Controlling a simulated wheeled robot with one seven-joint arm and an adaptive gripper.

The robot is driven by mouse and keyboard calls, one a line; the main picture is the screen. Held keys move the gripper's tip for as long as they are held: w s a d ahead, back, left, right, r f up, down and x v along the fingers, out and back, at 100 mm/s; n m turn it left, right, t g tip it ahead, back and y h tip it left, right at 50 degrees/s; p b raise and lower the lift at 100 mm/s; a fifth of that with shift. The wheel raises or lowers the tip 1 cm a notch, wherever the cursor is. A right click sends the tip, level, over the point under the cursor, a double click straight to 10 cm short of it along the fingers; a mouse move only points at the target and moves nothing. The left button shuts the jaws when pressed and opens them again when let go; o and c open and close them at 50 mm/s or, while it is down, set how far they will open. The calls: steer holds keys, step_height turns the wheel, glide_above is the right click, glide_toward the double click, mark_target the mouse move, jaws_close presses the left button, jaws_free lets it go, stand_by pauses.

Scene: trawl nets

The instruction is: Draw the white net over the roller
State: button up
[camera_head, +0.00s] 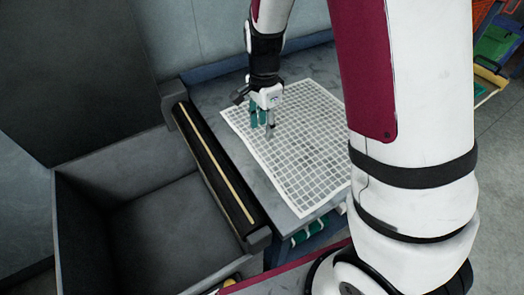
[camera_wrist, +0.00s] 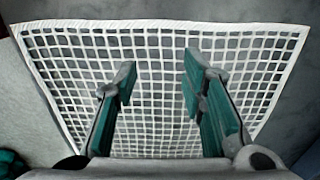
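The white net (camera_head: 305,150) lies flat on a grey table, to the right of the roller. It also fills much of the wrist view (camera_wrist: 150,45), with one hemmed edge across the top. The roller (camera_head: 215,165) is a dark bar with a pale yellowish stripe along the table's left edge. My gripper (camera_head: 262,130) points down over the net's left part, near its left edge. In the wrist view its two green-padded fingers (camera_wrist: 158,75) are apart, with only net visible between them. Whether the fingertips touch the net cannot be told.
A deep grey bin (camera_head: 150,215) stands open left of the roller, and looks empty where visible. The grey table (camera_head: 215,97) has bare strips around the net. Green and orange crates (camera_head: 495,45) stand at the far right. My arm hides part of the table's right side.

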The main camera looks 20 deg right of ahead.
mark_target(264, 152)
steer(key=shift+f+b, duration=2.95)
steer(key=shift+f, duration=1.4)
steer(key=shift+c, duration=0.4)
jaws_close()
step_height(264, 152, up, 7)
steer(key=p, duration=0.6)
